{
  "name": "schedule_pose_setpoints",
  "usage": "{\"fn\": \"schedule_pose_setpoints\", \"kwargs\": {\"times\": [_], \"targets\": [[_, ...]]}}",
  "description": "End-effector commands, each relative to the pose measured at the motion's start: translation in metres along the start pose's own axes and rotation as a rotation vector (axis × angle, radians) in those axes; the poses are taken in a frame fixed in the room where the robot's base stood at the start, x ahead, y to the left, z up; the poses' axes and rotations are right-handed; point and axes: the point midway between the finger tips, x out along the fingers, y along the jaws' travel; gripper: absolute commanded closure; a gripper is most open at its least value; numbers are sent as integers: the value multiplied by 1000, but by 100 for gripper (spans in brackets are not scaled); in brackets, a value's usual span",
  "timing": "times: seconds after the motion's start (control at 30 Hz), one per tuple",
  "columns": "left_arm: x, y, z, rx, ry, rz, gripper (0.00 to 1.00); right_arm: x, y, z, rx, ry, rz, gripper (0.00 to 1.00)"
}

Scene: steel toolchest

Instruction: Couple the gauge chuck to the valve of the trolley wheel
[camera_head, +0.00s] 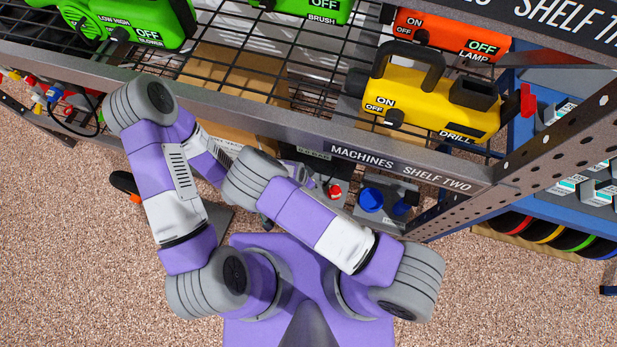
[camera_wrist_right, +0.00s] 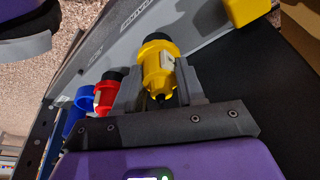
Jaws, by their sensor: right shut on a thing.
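In the right wrist view, my right gripper (camera_wrist_right: 157,88) is shut on a yellow piece with black ends (camera_wrist_right: 157,68). I cannot tell for sure whether this is the gauge chuck. A broad dark surface (camera_wrist_right: 275,110) fills the right side of that view; I cannot make out whether it is part of the wheel. In the head view, a black and orange round thing (camera_head: 124,183) shows at the left below the shelf; it may be a wheel. No valve can be made out. My arms reach under the shelf edge, and my left gripper is hidden.
The shelf's steel front beam (camera_head: 290,125) crosses above my forearms. A yellow drill (camera_head: 430,105) stands on the wire shelf. A perforated upright (camera_head: 540,120) stands at the right.

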Motion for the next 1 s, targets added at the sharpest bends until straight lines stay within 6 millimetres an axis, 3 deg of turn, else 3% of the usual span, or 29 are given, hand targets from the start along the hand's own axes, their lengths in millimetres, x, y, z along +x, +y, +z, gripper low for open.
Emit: {"fn": "schedule_pose_setpoints", "kwargs": {"times": [1.0], "targets": [[-9, 3, 0, 0, 0, 0, 32, -11, 1, -3, -1, 0, 1, 98]]}}
